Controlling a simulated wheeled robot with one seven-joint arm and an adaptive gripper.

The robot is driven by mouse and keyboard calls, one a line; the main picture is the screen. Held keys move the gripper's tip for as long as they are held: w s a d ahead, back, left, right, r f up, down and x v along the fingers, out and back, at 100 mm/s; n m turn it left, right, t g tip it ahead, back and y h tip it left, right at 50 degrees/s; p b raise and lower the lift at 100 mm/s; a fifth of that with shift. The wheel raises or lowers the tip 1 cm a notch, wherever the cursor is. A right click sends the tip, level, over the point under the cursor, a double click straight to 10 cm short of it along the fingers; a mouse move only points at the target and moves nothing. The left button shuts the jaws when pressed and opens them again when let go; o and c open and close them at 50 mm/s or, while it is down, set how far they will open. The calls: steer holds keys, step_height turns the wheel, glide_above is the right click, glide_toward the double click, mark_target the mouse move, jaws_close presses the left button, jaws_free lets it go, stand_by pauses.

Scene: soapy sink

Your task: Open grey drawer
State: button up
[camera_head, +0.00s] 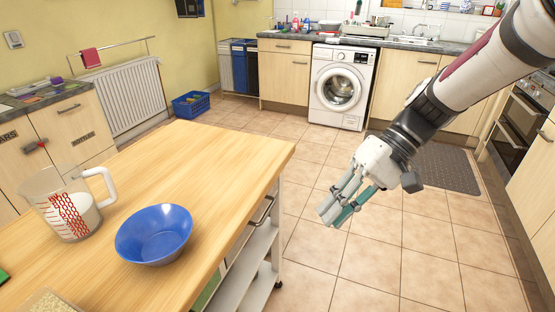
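The wooden-topped island (215,150) fills the left foreground. A pale grey drawer front (246,232) sits under its top on the right side, seen at a steep angle. It has a dark bar handle (263,209) and looks closed. My gripper (332,215) hangs in the air to the right of the handle, over the tiled floor, pointing down and left. It is apart from the handle and holds nothing that I can see. Its fingers lie close together in this view, and I cannot tell whether they are open.
A blue bowl (154,235) and a measuring jug (68,205) stand on the island. Open shelves (245,268) lie below the drawer. A blue crate (191,104) is on the floor at the back. A washing machine (342,87) stands at the far wall. The floor (330,265) beside the island is clear.

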steer(key=w+a+f+g+y+b, duration=0.1)
steer(key=w+a+f+y+b, duration=0.1)
steer(key=w+f+y+b, duration=0.65)
steer(key=m+t+y+b, duration=0.1)
steer(key=t+y+b, duration=0.2)
steer(key=t+y, duration=0.1)
glide_toward(268, 212)
steer(key=a, duration=0.3)
steer(key=a+r+b, duration=0.1)
steer(key=a, duration=0.6)
steer(key=shift+r+b, duration=0.15)
steer(key=shift+b, duration=0.2)
jaws_close()
